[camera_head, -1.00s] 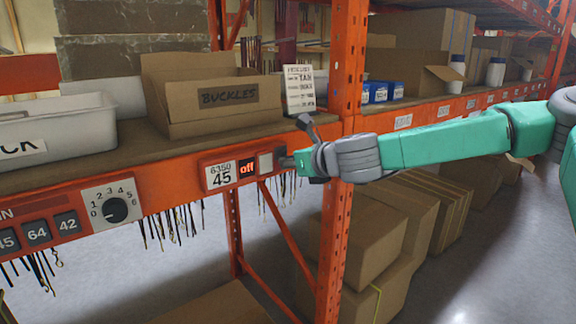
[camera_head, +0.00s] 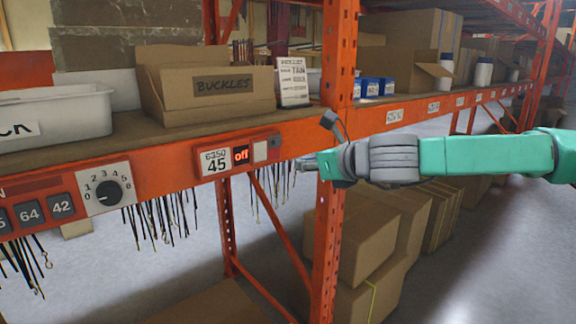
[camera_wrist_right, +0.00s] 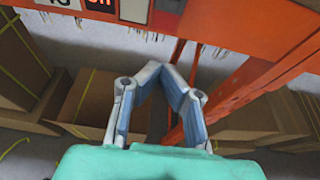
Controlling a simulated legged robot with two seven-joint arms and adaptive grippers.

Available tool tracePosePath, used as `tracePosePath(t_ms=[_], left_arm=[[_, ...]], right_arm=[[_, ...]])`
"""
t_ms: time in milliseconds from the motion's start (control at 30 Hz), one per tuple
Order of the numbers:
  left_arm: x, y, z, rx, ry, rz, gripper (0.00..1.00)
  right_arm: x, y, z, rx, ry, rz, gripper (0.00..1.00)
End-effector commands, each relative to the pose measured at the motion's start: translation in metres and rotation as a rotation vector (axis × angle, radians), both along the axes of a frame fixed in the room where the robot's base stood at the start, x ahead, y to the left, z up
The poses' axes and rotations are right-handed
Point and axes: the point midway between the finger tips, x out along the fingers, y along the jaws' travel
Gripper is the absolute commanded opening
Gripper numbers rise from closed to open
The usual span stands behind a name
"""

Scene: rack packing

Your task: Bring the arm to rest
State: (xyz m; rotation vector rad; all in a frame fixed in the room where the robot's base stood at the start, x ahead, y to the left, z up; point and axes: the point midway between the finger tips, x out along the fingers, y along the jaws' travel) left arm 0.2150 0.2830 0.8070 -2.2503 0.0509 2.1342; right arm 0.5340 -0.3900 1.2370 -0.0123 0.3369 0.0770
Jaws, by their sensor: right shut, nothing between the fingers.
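My right arm (camera_head: 470,156) comes in from the right, teal with a dark grey wrist. Its gripper (camera_head: 303,164) is shut and empty, in front of the orange rack beam, a little right of and below the switch panel (camera_head: 236,156). The gripper stands apart from the button. In the right wrist view the fingers of the gripper (camera_wrist_right: 170,68) meet at their tips with nothing between them, below the panel's pale button (camera_wrist_right: 134,10). My left gripper is not in view.
The orange upright (camera_head: 329,210) stands close behind my right gripper. A "BUCKLES" box (camera_head: 222,88), a white bin (camera_head: 62,112) and a printed card (camera_head: 292,80) are on the shelf. A numbered dial (camera_head: 107,192) is at left. Cardboard boxes (camera_head: 362,236) fill the floor below; the aisle at right is clear.

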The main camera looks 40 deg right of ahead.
Motion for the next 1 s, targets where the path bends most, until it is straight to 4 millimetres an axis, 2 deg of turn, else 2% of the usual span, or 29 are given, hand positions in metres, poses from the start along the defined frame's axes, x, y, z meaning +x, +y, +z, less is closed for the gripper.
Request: tracePosePath(t_ms=[200, 467, 767, 867, 967, 1000], left_arm=[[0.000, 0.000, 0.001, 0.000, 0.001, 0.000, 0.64], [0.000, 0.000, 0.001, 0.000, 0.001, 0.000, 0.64], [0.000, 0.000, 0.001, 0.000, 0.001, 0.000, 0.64], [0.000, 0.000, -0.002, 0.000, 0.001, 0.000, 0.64], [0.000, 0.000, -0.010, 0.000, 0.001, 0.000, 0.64], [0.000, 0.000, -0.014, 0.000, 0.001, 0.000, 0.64]], right_arm=[[-0.013, 0.000, 0.004, -0.001, 0.002, 0.000, 0.00], [-0.014, 0.005, 0.006, -0.006, 0.002, 0.002, 0.00], [-0.013, 0.000, 0.003, -0.004, 0.003, 0.001, 0.00], [-0.013, 0.007, -0.011, -0.060, 0.023, 0.029, 0.00], [-0.012, 0.027, -0.051, -0.224, 0.077, 0.113, 0.00], [-0.014, 0.038, -0.074, -0.318, 0.106, 0.167, 0.00]])
